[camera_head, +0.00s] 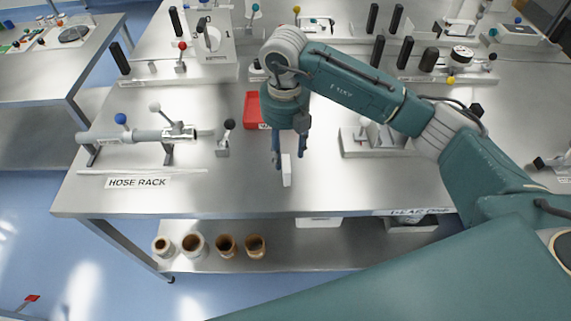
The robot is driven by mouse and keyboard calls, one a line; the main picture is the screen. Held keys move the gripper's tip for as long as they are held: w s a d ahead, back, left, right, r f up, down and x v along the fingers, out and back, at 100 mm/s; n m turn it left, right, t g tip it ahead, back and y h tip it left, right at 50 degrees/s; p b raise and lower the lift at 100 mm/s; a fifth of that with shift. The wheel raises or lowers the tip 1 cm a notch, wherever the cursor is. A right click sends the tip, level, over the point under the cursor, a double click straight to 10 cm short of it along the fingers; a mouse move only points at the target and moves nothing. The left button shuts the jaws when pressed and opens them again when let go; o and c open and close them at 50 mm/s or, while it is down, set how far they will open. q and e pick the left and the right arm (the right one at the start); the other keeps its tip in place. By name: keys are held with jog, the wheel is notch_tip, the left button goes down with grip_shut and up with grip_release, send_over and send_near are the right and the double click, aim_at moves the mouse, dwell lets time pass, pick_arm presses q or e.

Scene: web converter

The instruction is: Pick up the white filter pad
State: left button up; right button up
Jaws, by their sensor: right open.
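A small white block, which looks like the white filter pad (287,171), stands upright on the steel table (240,187) near its front edge. My right gripper (289,161) points down over it, with its fingers open on either side of the pad. I cannot tell whether the fingers touch it. My left gripper is not in view.
A red tray (252,110) lies just behind my right gripper. A hose rack (140,136) with lever valves stands to the left, and a grey fixture (374,138) to the right. Rolls (226,245) sit on the lower shelf. Bare table lies left of the pad.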

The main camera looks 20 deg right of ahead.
aim_at(284, 162)
notch_tip(284, 162, down, 2)
jog(key=shift+w+f+p, duration=0.15)
jog(key=shift+f+p, duration=0.1)
jog(key=shift+p, duration=0.2)
notch_tip(284, 162, down, 4)
jog(key=shift+a+r+p, duration=0.1)
jog(key=shift+r+p, duration=0.15)
jog(key=shift+p, duration=0.95)
jog(key=shift+f, duration=0.65)
jog(key=shift+w+f, duration=0.1)
jog(key=shift+c, duration=1.3)
jog(key=c, duration=0.5)
jog(key=shift+c, duration=1.4)
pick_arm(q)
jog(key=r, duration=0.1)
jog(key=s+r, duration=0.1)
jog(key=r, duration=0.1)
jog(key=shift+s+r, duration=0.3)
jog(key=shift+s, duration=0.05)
